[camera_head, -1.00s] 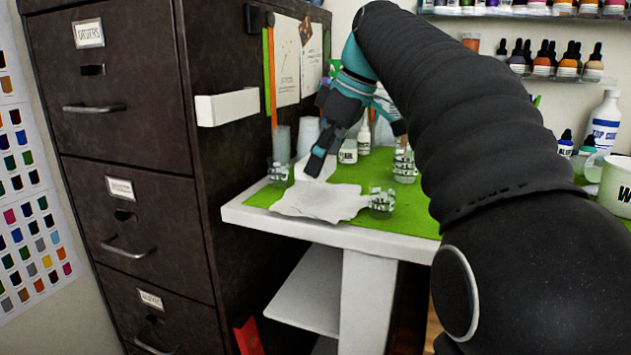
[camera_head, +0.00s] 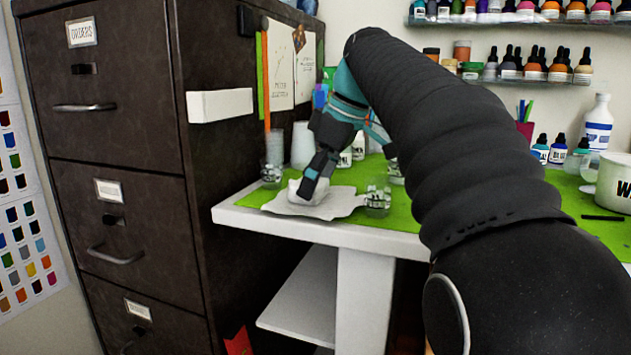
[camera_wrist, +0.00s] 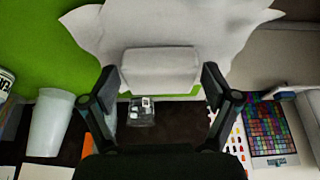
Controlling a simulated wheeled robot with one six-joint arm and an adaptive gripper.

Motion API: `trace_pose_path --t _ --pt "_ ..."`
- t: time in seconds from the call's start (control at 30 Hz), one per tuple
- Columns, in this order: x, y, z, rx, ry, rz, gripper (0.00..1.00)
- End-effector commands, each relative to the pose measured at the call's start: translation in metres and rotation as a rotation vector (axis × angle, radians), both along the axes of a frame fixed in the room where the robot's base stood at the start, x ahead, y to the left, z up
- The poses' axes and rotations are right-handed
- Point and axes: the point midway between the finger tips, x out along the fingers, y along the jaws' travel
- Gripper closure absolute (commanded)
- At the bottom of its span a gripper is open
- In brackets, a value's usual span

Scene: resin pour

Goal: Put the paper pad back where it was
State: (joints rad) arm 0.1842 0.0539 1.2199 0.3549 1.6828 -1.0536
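The paper pad, seen as a thick white block with rounded edges (camera_wrist: 160,68), is between the two fingers of my gripper (camera_wrist: 160,85) in the wrist view. The fingers meet its left and right sides. In the head view my gripper (camera_head: 313,180) points down at the table's left end, with the pad (camera_head: 301,188) at its fingertips. The pad is low over a ragged white sheet (camera_head: 340,203) on the green mat (camera_head: 400,213). I cannot tell whether the pad touches the sheet. My fingers partly hide the pad in the head view.
Clear cups stand close by, left (camera_head: 271,172) and right (camera_head: 377,200) of the sheet. A translucent tumbler (camera_head: 302,145) and small bottles stand behind. A dark filing cabinet (camera_head: 120,130) borders the table's left side. The white table edge (camera_head: 320,233) is in front.

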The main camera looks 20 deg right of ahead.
Motion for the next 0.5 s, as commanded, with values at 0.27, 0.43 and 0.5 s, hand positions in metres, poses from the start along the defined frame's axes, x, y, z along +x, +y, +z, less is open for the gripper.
trace_pose_path --t 0.27,0.43,0.5 --pt "0.000 0.000 0.000 0.000 0.000 0.000 0.00" --pt "0.000 0.000 0.006 -0.001 -0.001 0.000 0.00" --pt "-0.001 -0.003 0.013 0.000 -0.002 -0.001 0.00"
